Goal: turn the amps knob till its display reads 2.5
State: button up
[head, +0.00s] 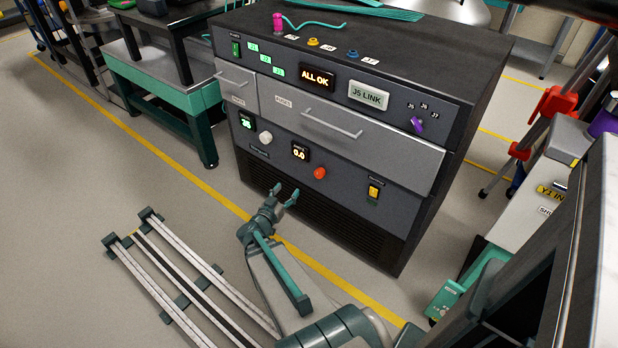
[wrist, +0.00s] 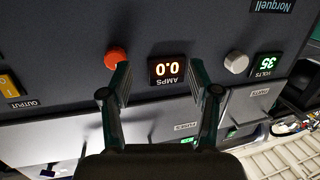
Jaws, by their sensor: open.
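The red knob (head: 320,172) sits on the cabinet's lower panel, just right of the amps display (head: 300,151), which reads 0.0. In the wrist view the panel appears upside down, with the red knob (wrist: 117,57) at upper left and the amps display (wrist: 166,70) to its right, also 0.0. My gripper (head: 284,192) is open and empty, in front of the panel, below and left of the red knob in the head view. In the wrist view its fingers (wrist: 160,76) stand either side of the amps display, the left fingertip close to the red knob; contact cannot be told.
A white knob (head: 265,138) sits beside the volts display (head: 246,120), which reads 35 in the wrist view. A yellow output switch (head: 374,191) is to the right. Drawers with bar handles (head: 332,124) are above. A pink object (head: 278,22) stands on the cabinet's top.

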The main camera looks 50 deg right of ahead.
aim_at(317, 175)
jog(key=s+r+g+h, duration=0.2)
jog(key=s+g, duration=0.2)
jog(key=s, duration=0.1)
jog(key=d+b, duration=0.1)
jog(key=d, duration=0.4)
jog(key=d+b, duration=0.1)
jog(key=d, duration=0.5)
jog(key=shift+w+d+r, duration=0.1)
jog(key=shift+d+r, duration=0.1)
jog(key=c, duration=1.2)
jog(key=shift+o, duration=0.2)
